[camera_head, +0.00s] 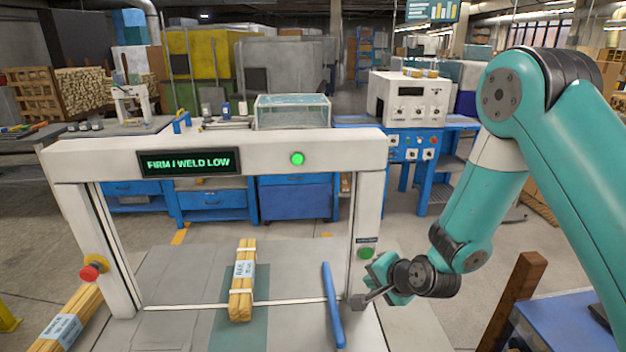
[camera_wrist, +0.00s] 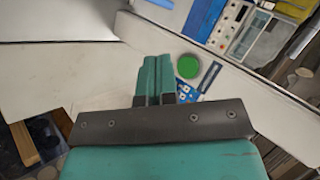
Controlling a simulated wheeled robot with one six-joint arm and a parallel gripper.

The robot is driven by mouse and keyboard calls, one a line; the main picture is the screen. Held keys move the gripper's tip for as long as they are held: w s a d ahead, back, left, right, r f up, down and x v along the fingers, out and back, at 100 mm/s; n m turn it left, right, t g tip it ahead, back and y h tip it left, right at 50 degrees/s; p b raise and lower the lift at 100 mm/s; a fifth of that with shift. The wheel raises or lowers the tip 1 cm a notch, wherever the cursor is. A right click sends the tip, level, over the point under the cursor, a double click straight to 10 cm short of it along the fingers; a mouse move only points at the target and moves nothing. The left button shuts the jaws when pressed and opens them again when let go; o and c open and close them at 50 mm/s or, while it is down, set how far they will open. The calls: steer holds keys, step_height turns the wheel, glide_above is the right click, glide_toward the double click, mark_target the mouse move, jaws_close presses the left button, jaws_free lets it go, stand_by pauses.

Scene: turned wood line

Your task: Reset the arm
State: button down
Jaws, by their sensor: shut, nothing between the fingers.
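My gripper (camera_head: 364,301) is at the lower right of the head view, beside the right post of a white arch-shaped machine (camera_head: 258,150). In the wrist view my gripper (camera_wrist: 158,62) has its teal fingers together with nothing between them. A green button (camera_head: 366,254) on the right post is just above the gripper. The button also shows in the wrist view (camera_wrist: 188,67), close beside the fingertips. I cannot tell whether the fingers touch it. The teal arm reaches in from the right.
A strapped bundle of wooden sticks (camera_head: 242,281) lies under the arch, with a blue bar (camera_head: 333,305) to its right. The display (camera_head: 190,162) reads "FIRM / WELD LOW" beside a lit green lamp (camera_head: 297,158). A red stop button (camera_head: 93,268) is on the left post. A wooden post (camera_head: 515,300) stands at right.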

steer(key=s+a+r+n+g+y+b, duration=0.1)
steer(key=s+a+r+n+g+b, duration=0.2)
steer(key=s+r+n, duration=0.4)
steer(key=s+r+n+g+b, duration=0.1)
steer(key=s+r+n+g, duration=0.2)
steer(key=s, duration=0.7)
steer(key=s+r+n+g+b, duration=0.1)
steer(key=s+r+n+g, duration=0.1)
steer(key=s+r+n, duration=0.5)
steer(key=s, duration=0.4)
steer(key=shift+s+g+h+b, duration=0.2)
steer(key=shift+g+h+b, duration=0.15)
steer(key=shift+g+h, duration=0.05)
steer(key=shift+a+r, duration=0.1)
steer(key=shift+a, duration=0.05)
